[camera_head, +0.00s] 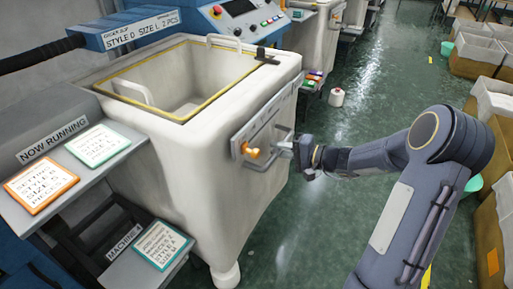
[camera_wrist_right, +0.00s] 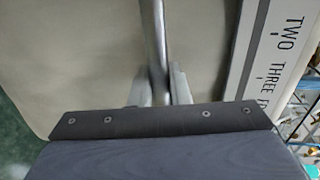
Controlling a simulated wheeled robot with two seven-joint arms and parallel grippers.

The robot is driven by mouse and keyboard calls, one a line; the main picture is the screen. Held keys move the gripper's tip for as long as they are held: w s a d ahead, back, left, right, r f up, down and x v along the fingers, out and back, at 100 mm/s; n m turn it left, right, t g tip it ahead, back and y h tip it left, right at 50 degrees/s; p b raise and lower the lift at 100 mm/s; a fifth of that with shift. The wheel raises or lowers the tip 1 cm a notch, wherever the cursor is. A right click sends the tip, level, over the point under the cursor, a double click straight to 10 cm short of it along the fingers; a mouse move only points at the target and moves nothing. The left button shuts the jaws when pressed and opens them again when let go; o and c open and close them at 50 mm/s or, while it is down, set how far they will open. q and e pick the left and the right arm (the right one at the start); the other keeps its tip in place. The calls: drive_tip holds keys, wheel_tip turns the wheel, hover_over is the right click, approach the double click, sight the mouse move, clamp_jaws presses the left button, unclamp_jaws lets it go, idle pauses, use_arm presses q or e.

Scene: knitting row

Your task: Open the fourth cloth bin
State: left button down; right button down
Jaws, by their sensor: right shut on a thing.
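A large off-white bin (camera_head: 230,185) stands in the middle of the head view. Its open top has a yellow-edged rim (camera_head: 150,96) and looks empty inside. A panel (camera_head: 262,130) on its side carries an orange knob (camera_head: 252,152) and a metal handle bar (camera_wrist_right: 153,40). My right gripper (camera_head: 298,152) is at this side of the bin. In the right wrist view its two fingers (camera_wrist_right: 160,88) are closed around the bar. A strip (camera_wrist_right: 272,60) beside it reads "TWO THREE", with more lettering cut off. My left gripper is not in view.
More white bins (camera_head: 315,40) stand along the machine row behind. Shelves with cards (camera_head: 98,146) are at the left. A small white container (camera_head: 336,97) is on the green floor. Boxes (camera_head: 488,55) line the right side. The aisle (camera_head: 390,80) between is mostly clear.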

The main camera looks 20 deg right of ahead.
drive_tip(key=f+b+v, duration=0.3)
drive_tip(key=v, duration=1.2)
drive_tip(key=shift+s, duration=0.3)
drive_tip(key=shift+d, duration=0.15)
drive_tip(key=c, duration=1.4)
unclamp_jaws()
drive_tip(key=v, duration=0.7)
drive_tip(key=shift+s+d+p, duration=0.2)
drive_tip(key=shift+s+p, duration=0.1)
drive_tip(key=shift+s+r, duration=0.1)
